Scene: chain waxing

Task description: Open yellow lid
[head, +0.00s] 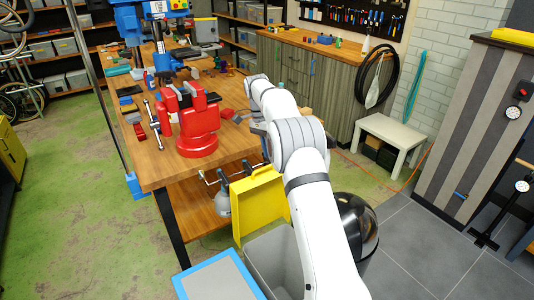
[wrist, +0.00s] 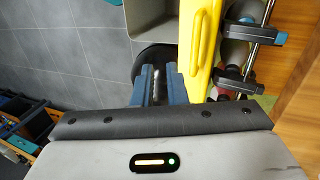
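The yellow lid (head: 258,205) stands raised and tilted up at the workbench side of the grey bin (head: 268,251), whose top looks open. In the wrist view the yellow lid (wrist: 199,78), with its long raised handle (wrist: 202,38), is just right of my fingers, and the grey bin (wrist: 150,25) is beyond them. My gripper (wrist: 161,72) has its two blue fingers apart with a gap between them and nothing held. I cannot tell whether the right finger touches the lid. In the head view my gripper is mostly hidden by my arm.
A black round bin (head: 358,220) stands right of the grey bin; a blue-rimmed grey panel (head: 221,275) is at left. The wooden workbench (head: 178,172) with a red vise (head: 198,130) lies behind the lid.

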